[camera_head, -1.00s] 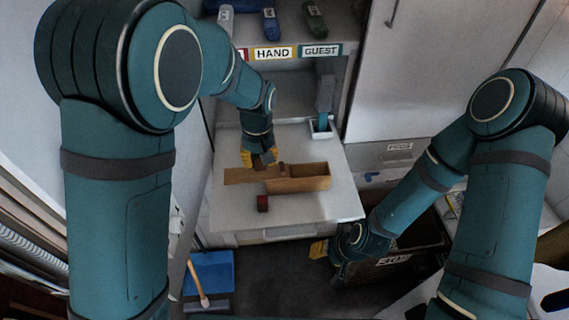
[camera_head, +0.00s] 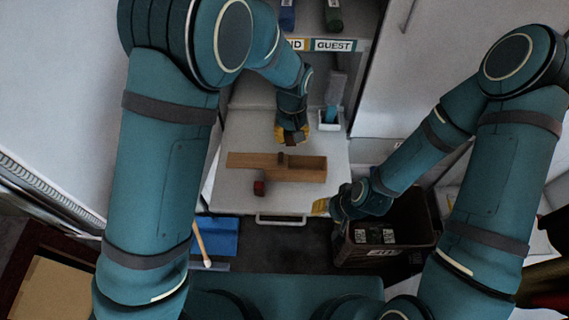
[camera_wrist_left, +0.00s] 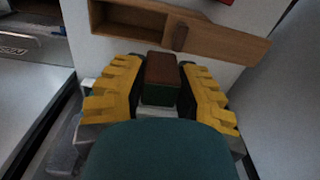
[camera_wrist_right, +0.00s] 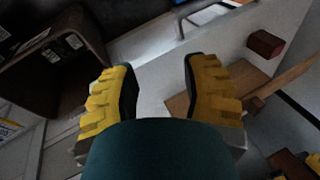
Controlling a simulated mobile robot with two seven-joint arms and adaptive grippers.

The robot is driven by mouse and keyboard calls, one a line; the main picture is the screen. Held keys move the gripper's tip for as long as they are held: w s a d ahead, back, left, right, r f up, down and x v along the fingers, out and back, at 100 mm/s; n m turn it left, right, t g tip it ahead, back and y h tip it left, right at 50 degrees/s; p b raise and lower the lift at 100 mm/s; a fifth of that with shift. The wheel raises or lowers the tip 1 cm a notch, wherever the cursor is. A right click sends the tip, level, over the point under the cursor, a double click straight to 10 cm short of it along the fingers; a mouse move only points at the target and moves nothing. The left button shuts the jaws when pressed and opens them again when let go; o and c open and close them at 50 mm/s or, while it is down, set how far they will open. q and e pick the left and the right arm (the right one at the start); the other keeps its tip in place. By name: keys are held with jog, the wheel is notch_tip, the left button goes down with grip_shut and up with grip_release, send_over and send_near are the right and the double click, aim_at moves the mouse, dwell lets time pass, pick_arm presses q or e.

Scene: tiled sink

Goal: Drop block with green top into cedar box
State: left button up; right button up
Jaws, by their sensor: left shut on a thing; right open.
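The cedar box (camera_head: 306,174) is a long wooden box on the white surface, its board-like lid (camera_head: 240,160) reaching out to the left. It also shows in the left wrist view (camera_wrist_left: 120,17), with a small knob on the lid. My left gripper (camera_head: 292,137) is just behind the box and shut on a block (camera_wrist_left: 161,78). That block shows a reddish-brown face and a dark green part in the left wrist view. A red block (camera_head: 259,188) lies in front of the box. My right gripper (camera_head: 322,206) is open and empty near the front edge.
A dark brown crate (camera_head: 400,232) stands at the lower right. A white tray (camera_head: 328,120) with a blue-handled thing stands behind the box. A shelf with HAND and GUEST labels (camera_head: 333,45) is above. A blue dustpan (camera_head: 216,237) is on the floor.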

pick_arm(q)
jog(key=shift+f, duration=0.7)
notch_tip(320, 180, down, 4)
jog(key=shift+f+b, duration=0.1)
jog(key=shift+b, duration=0.8)
jog(key=o, duration=0.9)
jog(key=shift+o, duration=0.2)
notch_tip(320, 180, up, 12)
jog(key=shift+r, duration=0.1)
